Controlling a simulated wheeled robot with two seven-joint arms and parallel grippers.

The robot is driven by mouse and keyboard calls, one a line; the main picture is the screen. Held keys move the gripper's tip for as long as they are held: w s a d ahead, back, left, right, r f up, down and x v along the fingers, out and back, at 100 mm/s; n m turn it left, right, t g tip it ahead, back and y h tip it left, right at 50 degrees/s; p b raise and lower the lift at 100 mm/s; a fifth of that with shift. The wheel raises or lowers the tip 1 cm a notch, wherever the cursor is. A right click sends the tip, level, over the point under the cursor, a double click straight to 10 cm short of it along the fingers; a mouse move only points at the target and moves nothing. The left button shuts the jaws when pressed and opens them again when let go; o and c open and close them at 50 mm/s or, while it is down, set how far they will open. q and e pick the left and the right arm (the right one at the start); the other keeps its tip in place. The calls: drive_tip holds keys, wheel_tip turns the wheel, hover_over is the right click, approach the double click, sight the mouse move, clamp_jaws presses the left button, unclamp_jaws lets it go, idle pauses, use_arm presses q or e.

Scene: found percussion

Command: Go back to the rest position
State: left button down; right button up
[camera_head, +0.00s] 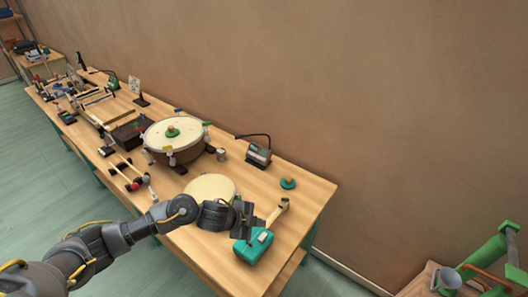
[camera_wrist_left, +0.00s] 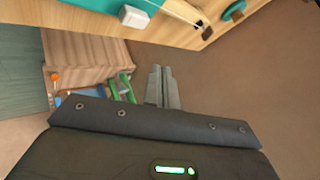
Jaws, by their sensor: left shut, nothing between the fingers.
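My left arm comes in from the lower left in the head view. My left gripper (camera_head: 250,219) is shut and empty above the near right end of the long wooden workbench (camera_head: 311,191). It is close to a teal box (camera_head: 253,246) with a pale handle-like piece (camera_head: 278,211); I cannot tell the exact gap. In the left wrist view the gripper's two grey fingers (camera_wrist_left: 163,87) are together with nothing between them. My right gripper is not in view.
A round pale disc (camera_head: 211,187), a large drum (camera_head: 174,139), a small meter-like device (camera_head: 258,153) and a green knobbed piece (camera_head: 288,183) stand on the bench. Many tools crowd its far end. A green frame (camera_head: 486,254) stands lower right. Brown wall backs the bench.

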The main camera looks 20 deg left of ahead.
use_arm(q)
drive_tip(key=shift+s+d, duration=0.25)
drive_tip(key=shift+d, duration=0.05)
drive_tip(key=s+d+n+t+y, duration=0.2)
drive_tip(key=s+n, duration=0.4)
drive_tip(key=s, duration=0.2)
drive_tip(key=s+a+f+n+g+y, duration=0.1)
drive_tip(key=s+a+n+g+y, duration=0.15)
drive_tip(key=s+a+n, duration=0.55)
drive_tip(key=s+a+f+n+g+y, duration=0.1)
drive_tip(key=s+a+n+g+y, duration=0.2)
drive_tip(key=s, duration=1)
wheel_tip(320, 180, down, 27)
drive_tip(key=a+m+h+b, duration=0.1)
drive_tip(key=b, duration=0.3)
drive_tip(key=s+a+f+g+b, duration=0.2)
drive_tip(key=s+a+f+b, duration=0.1)
drive_tip(key=s+f, duration=1.4)
wheel_tip(320, 180, down, 4)
drive_tip(key=shift+r, duration=0.1)
